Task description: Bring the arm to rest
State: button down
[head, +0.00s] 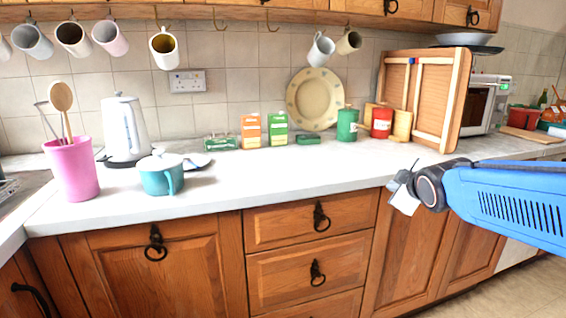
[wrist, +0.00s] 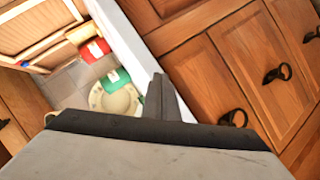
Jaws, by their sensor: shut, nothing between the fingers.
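My gripper (head: 402,190) is at the end of my blue arm, on the right in the head view. It is in front of the worktop's front edge, before the wooden cupboard doors. In the wrist view my gripper (wrist: 160,98) shows as dark fingers close together, with nothing held. It is apart from every object on the worktop.
The white worktop (head: 290,170) has a wide clear middle. A teal lidded pot (head: 154,182), a pink utensil holder (head: 70,168) and a kettle (head: 124,130) stand left. Green (head: 347,125) and red (head: 381,123) canisters stand at the back. Mugs hang above. Drawers (head: 300,270) lie below.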

jog(key=s+f+m+g, duration=0.2)
jog(key=s+f, duration=0.3)
jog(key=s, duration=0.5)
jog(key=s+f+m+g, duration=0.3)
jog(key=s+f+m, duration=0.2)
jog(key=s, duration=0.5)
jog(key=s+a+f+m+g, duration=0.1)
jog(key=s+f+m+g, duration=0.2)
jog(key=s, duration=0.7)
notch_tip(320, 180, down, 3)
jog(key=shift+s+r, duration=0.15)
jog(key=shift+s, duration=0.1)
jog(key=shift+a, duration=0.1)
